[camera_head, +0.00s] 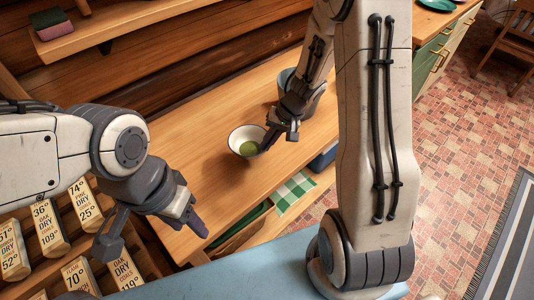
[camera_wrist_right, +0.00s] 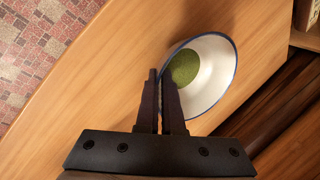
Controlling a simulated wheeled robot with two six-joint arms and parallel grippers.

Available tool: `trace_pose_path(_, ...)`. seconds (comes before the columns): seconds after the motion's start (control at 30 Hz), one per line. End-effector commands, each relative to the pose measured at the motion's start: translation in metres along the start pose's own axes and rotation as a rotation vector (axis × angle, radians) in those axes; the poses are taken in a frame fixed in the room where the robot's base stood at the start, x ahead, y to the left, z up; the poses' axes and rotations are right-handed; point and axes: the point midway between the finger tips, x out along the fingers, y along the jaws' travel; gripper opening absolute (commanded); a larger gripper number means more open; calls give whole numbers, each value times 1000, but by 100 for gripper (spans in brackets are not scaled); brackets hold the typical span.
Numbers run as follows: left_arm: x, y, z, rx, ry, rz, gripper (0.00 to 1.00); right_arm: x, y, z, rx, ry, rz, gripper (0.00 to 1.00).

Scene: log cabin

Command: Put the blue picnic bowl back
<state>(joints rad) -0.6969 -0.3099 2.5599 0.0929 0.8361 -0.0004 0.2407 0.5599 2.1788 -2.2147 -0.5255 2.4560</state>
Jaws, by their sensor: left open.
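The picnic bowl (camera_head: 237,137) is white inside with a thin blue rim and a round green patch at its bottom. It is at the wooden bench top (camera_head: 195,132); I cannot tell whether it rests on the wood or is slightly raised. My right gripper (camera_head: 268,140) is at the bowl's right edge. In the right wrist view, the gripper's fingers (camera_wrist_right: 166,80) are close together with the rim of the bowl (camera_wrist_right: 215,72) between them, one finger inside and one outside. My left gripper (camera_head: 152,233) is open and empty, left of and nearer than the bowl.
Below the bench top are a green checked cloth (camera_head: 292,192) and a blue box (camera_head: 324,157). Labelled tan packets (camera_head: 48,228) fill a rack at left. The bench top left of the bowl is clear.

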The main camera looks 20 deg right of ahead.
Motion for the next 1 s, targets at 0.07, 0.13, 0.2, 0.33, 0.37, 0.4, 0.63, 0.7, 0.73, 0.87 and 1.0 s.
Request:
trace_pose_path(0.07, 8, 0, 0, 0, 0, 0, 50, 9, 4, 0, 0, -1, 0, 0)
trace_pose_path(0.13, 16, -1, 1, 0, 0, 0, 50, 20, 9, 0, 0, -2, 0, 0)
trace_pose_path(0.2, 24, -2, 1, 0, 0, 0, 50, 31, 14, 0, 1, -2, 0, 0)
trace_pose_path(0.33, 28, -2, 2, 0, 0, 0, 50, 37, 17, 0, 0, -1, 0, 0)
trace_pose_path(0.37, 27, -2, 2, 0, 0, 0, 50, 36, 17, 0, 0, -1, 0, 0)
trace_pose_path(0.4, 26, -2, 2, 0, 0, 0, 50, 35, 16, 0, 0, 0, 0, 0)
trace_pose_path(0.63, 24, -2, 1, 0, 0, 0, 50, 37, 17, 0, 1, -1, 0, 0)
trace_pose_path(0.7, 25, -2, 1, 0, 0, 0, 50, 37, 17, 0, -1, 0, 0, 20)
trace_pose_path(0.73, 25, -2, 1, 0, 0, 0, 50, 37, 17, 0, -1, 0, 0, 31)
trace_pose_path(0.87, 25, -2, 1, 0, 0, 0, 50, 37, 17, 0, -1, 0, 0, 34)
trace_pose_path(1.0, 25, -2, 1, 0, 0, 0, 50, 37, 17, 0, -1, 0, 0, 34)
